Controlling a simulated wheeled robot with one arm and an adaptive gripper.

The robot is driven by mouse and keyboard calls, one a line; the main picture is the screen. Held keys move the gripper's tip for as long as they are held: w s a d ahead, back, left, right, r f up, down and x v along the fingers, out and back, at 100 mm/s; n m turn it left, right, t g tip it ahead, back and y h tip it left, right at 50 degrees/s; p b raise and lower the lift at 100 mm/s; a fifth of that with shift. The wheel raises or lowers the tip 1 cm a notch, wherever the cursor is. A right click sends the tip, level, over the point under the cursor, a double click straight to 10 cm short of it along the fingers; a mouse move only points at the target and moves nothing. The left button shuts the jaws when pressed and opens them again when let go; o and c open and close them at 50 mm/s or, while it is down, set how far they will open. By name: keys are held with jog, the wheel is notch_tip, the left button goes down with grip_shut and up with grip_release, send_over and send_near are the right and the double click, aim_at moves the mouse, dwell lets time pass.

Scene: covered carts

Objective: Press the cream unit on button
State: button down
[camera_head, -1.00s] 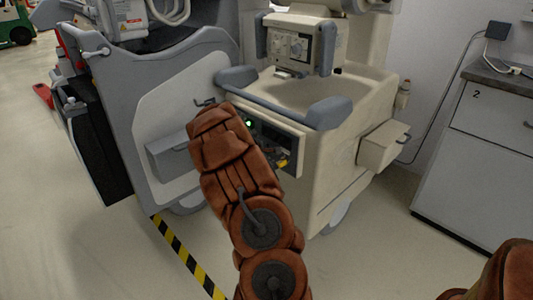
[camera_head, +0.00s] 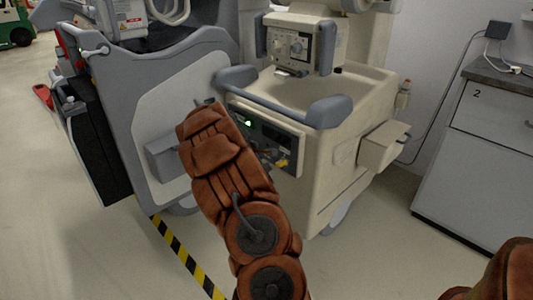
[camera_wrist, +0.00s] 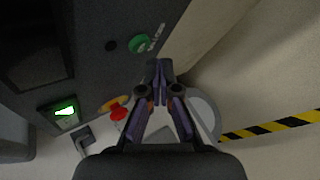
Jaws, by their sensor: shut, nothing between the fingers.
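The cream unit (camera_head: 335,160) stands in the middle of the head view, with a dark control panel (camera_head: 272,136) on its front. In the wrist view, a round green button (camera_wrist: 139,44) with white lettering beside it sits on the dark panel; the lettering is too small to read. My gripper (camera_wrist: 158,68) is shut and empty. Its fingertips appear just below and right of the green button; I see no contact and cannot tell the depth gap. In the head view my brown-covered arm hides the gripper and part of the panel.
A lit green switch (camera_wrist: 64,112), a red knob (camera_wrist: 118,111) and a yellow part (camera_head: 282,163) are on the panel. A grey cart (camera_head: 180,95) stands close on the left. A cream side box (camera_head: 382,148) juts out right. Yellow-black tape (camera_head: 185,258) marks the floor.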

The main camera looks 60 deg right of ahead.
jog(key=shift+w+a+b, duration=0.2)
jog(key=shift+a, duration=0.55)
jog(key=shift+w+a+b, duration=0.2)
jog(key=shift+w+a, duration=0.05)
jog(key=shift+a, duration=0.45)
jog(key=shift+w+a+b, duration=0.2)
jog(key=shift+a, duration=0.55)
jog(key=shift+r, duration=0.1)
